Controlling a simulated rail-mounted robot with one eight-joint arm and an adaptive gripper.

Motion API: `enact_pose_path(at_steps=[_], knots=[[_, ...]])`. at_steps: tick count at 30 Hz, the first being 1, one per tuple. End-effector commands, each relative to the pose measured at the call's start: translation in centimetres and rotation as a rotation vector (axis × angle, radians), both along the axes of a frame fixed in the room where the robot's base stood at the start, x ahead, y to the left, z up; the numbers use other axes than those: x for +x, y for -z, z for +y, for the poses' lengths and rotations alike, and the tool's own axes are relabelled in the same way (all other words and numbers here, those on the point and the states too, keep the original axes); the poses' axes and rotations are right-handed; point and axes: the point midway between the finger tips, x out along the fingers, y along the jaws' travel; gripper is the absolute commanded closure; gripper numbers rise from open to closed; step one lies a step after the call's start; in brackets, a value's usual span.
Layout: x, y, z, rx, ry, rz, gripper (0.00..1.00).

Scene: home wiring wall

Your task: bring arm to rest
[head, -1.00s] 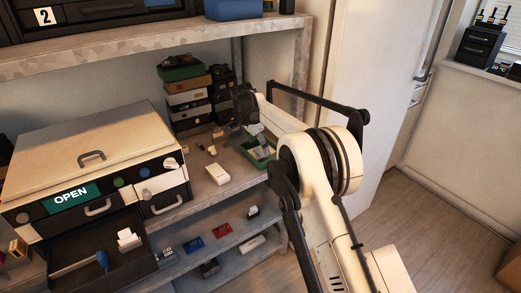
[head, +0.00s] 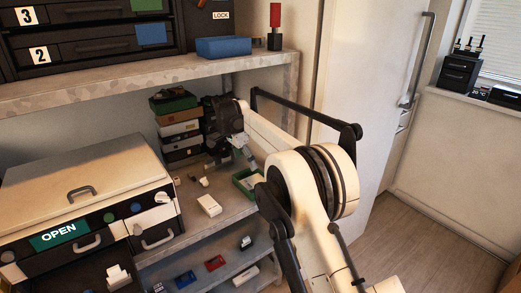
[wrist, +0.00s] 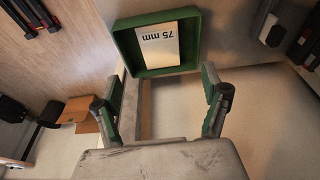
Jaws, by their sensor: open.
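My arm (head: 305,195) reaches over the middle shelf from the right in the head view. My gripper (head: 240,156) is at its far end, above and close to a small green tray (head: 243,184). In the wrist view my gripper (wrist: 161,106) has its two green-padded fingers spread wide with nothing between them. The green tray (wrist: 125,48) shows beyond the fingertips, holding a white block (wrist: 159,46) marked "75 mm". The fingers appear apart from the tray.
A case marked OPEN (head: 80,185) stands left on the shelf, its drawer (head: 75,283) pulled out. A white box (head: 209,205) and stacked bins (head: 180,130) are near my gripper. The upper shelf (head: 150,80) overhangs. Floor (head: 440,225) at right is clear.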

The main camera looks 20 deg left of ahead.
Motion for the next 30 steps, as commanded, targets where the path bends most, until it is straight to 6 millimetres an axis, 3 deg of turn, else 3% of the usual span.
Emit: enact_pose_path(at_steps=[5, 11, 23, 30], knots=[[-0.1, -0.4, -0.4, 0.000, -0.002, -0.001, 0.23], [-0.8, -3.1, -3.4, -0.005, -0.031, -0.008, 0.23], [-4.4, -9.7, -12.6, -0.012, -0.125, -0.028, 0.23], [-7.0, -13.7, -19.4, -0.002, -0.191, -0.045, 0.23]])
